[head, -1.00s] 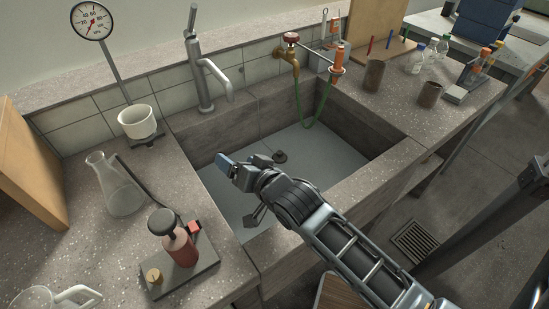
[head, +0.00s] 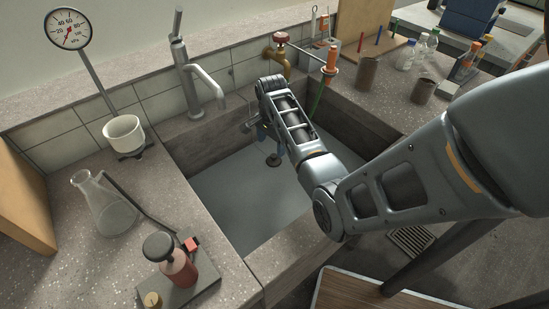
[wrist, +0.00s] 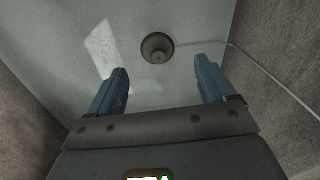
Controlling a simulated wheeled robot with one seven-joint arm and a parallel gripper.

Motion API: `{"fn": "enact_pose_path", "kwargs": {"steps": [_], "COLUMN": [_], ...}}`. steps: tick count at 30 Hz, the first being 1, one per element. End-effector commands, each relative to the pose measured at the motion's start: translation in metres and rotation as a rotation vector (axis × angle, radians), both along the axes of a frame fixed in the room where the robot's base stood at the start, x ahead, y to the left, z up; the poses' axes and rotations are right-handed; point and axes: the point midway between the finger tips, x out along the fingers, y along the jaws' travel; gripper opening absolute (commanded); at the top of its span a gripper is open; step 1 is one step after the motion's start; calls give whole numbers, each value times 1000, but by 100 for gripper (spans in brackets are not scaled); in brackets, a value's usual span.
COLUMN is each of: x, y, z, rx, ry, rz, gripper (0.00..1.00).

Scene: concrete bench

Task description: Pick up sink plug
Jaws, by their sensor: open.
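The sink plug (head: 273,160) is a small dark round piece with a raised knob, low in the stone sink (head: 225,192). In the wrist view the plug (wrist: 157,46) lies on the pale grey basin floor, ahead of my fingertips and roughly centred between them. My gripper (wrist: 162,70) is open and empty, its two blue fingers spread apart. In the head view the gripper (head: 268,138) hangs inside the sink just above the plug, partly hidden by my own wrist. I see no contact with the plug.
A thin pale line (wrist: 268,72) runs from near the plug towards the right wall. A grey faucet (head: 196,75) and a brass tap (head: 281,55) with a green hose stand behind the sink. A glass flask (head: 105,208) and a red bottle (head: 178,265) stand on the left counter.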

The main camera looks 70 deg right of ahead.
Motion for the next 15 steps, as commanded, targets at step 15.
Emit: {"fn": "enact_pose_path", "kwargs": {"steps": [15], "x": [-5], "y": [-6], "z": [-30], "rx": [60], "ry": [37], "rz": [-40], "gripper": [83]}}
